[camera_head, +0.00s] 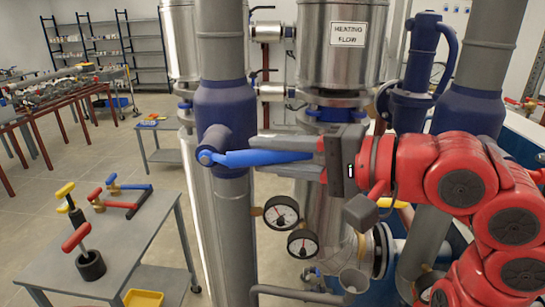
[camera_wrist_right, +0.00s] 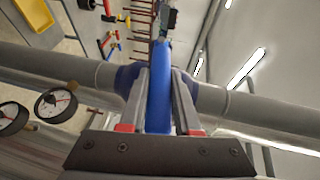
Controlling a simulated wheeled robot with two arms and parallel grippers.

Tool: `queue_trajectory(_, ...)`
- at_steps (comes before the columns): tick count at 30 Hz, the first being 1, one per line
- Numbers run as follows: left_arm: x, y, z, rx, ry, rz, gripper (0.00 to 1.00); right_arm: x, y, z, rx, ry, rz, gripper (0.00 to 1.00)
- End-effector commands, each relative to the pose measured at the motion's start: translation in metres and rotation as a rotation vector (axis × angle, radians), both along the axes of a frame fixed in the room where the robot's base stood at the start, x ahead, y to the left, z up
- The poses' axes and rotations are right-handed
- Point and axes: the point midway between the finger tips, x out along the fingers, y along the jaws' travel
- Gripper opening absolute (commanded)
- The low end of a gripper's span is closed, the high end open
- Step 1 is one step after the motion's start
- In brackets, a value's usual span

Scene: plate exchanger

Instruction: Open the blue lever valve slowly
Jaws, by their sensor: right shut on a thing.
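The blue lever (camera_head: 262,158) belongs to a valve on the grey vertical pipe (camera_head: 228,240) with a dark blue valve body (camera_head: 224,112). The lever points to the right, close to horizontal, across the pipe. My right gripper (camera_head: 318,157) comes in from the right and is shut on the lever's free end. In the right wrist view the blue lever (camera_wrist_right: 160,88) lies between the two fingers (camera_wrist_right: 160,108), running away from the palm toward the valve body. My left gripper is not in either view.
Two pressure gauges (camera_head: 281,212) sit just below the lever. A steel tank labelled "HEATING FLOW" (camera_head: 340,55) stands behind my gripper. A second pipe with a blue section (camera_head: 468,115) is at the right. A grey table (camera_head: 135,235) with valves stands at the left.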

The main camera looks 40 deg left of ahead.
Motion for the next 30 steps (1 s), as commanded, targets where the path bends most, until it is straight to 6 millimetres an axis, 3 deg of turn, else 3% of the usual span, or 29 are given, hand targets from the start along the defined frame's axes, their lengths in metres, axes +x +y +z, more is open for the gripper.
queue_trajectory(4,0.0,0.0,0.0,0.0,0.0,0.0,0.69,0.001,0.0,-0.001,-0.002,0.0,-0.002,0.0)
queue_trajectory(5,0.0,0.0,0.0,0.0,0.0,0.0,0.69,0.001,0.0,-0.001,-0.002,0.0,-0.002,0.36)
queue_trajectory(9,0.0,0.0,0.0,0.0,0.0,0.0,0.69,0.001,0.0,-0.001,-0.001,0.001,-0.001,0.61)
queue_trajectory(23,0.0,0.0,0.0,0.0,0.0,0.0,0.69,0.0,-0.001,0.0,0.0,0.001,-0.001,0.61)
queue_trajectory(30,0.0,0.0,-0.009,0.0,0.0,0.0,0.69,0.006,-0.026,0.002,0.001,-0.003,-0.007,0.61)
